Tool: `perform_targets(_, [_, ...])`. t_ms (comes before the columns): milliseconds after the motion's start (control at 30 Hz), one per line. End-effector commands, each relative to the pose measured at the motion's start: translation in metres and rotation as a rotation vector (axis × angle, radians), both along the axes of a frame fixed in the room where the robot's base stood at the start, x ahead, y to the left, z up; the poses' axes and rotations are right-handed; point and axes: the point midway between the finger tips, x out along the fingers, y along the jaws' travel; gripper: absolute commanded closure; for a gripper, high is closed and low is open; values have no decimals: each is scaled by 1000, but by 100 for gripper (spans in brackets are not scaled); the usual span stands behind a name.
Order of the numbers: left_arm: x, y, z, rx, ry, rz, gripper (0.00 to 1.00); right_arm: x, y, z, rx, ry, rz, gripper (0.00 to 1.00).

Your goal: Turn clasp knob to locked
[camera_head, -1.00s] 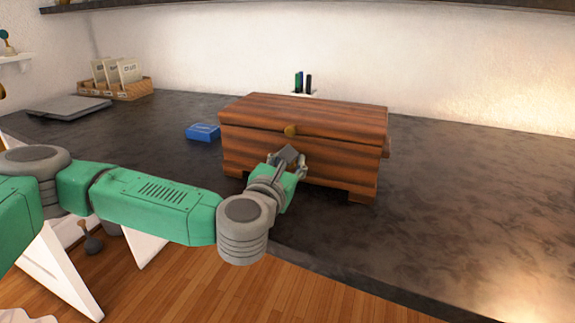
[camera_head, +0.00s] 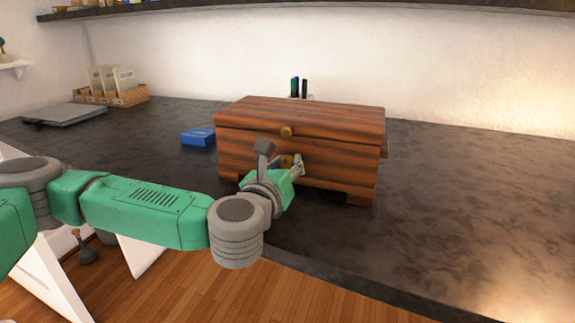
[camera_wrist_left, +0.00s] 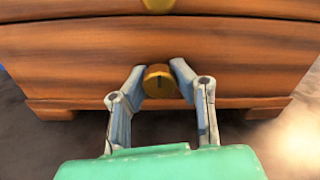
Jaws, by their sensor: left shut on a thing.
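A brown wooden chest (camera_head: 240,158) with a closed lid stands on the dark counter. A round brass clasp knob (camera_wrist_left: 158,82) is low on its front, with a dark mark running roughly up and down on its face. It shows partly in the head view (camera_head: 286,161), behind my gripper. My left gripper (camera_head: 287,164) is shut on this knob, one finger on each side, as the left wrist view (camera_wrist_left: 158,80) shows. A second brass piece (camera_head: 287,131) sits above, at the lid's front edge. My right gripper is not in view.
A blue box (camera_head: 198,137) lies left of the chest. A wooden tray of packets (camera_head: 112,94) and a flat grey object (camera_head: 63,115) are at the back left. Pens stand behind the chest (camera_head: 304,88). The counter to the right is clear.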

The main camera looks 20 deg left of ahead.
Motion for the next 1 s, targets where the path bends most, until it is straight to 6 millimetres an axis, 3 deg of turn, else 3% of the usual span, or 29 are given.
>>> perform_targets(200, [0,1,1,-1,-2,3,100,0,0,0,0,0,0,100])
perform_targets(233, [0,1,1,-1,-2,3,77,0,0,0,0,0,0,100])
perform_targets(300, [1,2,2,-1,-3,4,56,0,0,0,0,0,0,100])
perform_targets(633, [-4,2,2,0,-4,4,56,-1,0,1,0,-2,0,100])
perform_targets(1000, [-61,3,1,0,-3,1,56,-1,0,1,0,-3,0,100])
